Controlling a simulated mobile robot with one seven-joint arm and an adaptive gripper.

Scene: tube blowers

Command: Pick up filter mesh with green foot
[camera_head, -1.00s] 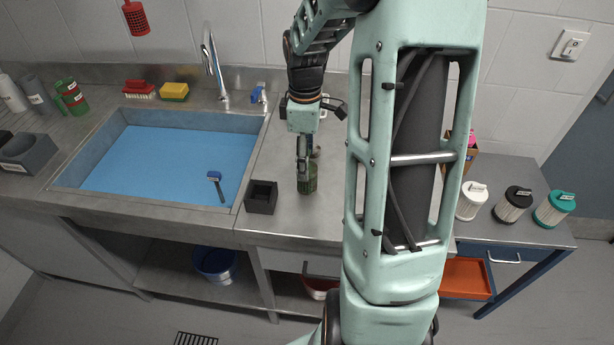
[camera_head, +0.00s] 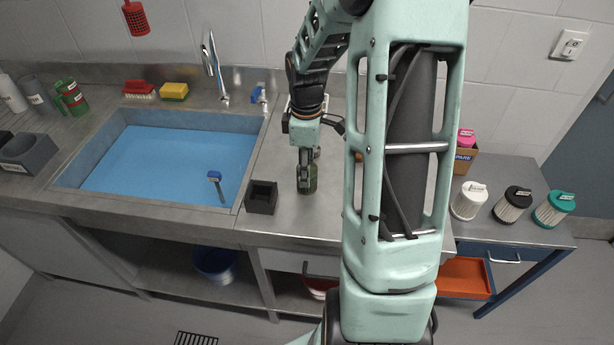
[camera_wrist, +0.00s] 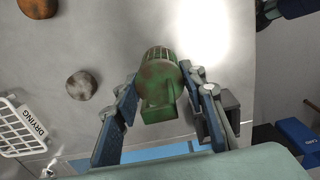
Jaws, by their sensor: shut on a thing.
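The filter mesh with green foot (camera_wrist: 158,88) is in the middle of the wrist view, its ribbed mesh end away from the camera and its square green foot towards it. It looks dirty, with brown stains. My gripper (camera_wrist: 161,78) has a finger on each side of it and is shut on it. In the head view the green filter (camera_head: 307,180) is upright beneath my gripper (camera_head: 305,172), at the counter right of the sink. Whether its lower end touches the counter cannot be told.
A small black square holder (camera_head: 262,197) stands just left of the filter, beside the sink (camera_head: 170,165). A white drying rack (camera_wrist: 18,128) and round brownish things (camera_wrist: 82,85) are near in the wrist view. Several canister filters (camera_head: 512,205) stand at the right.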

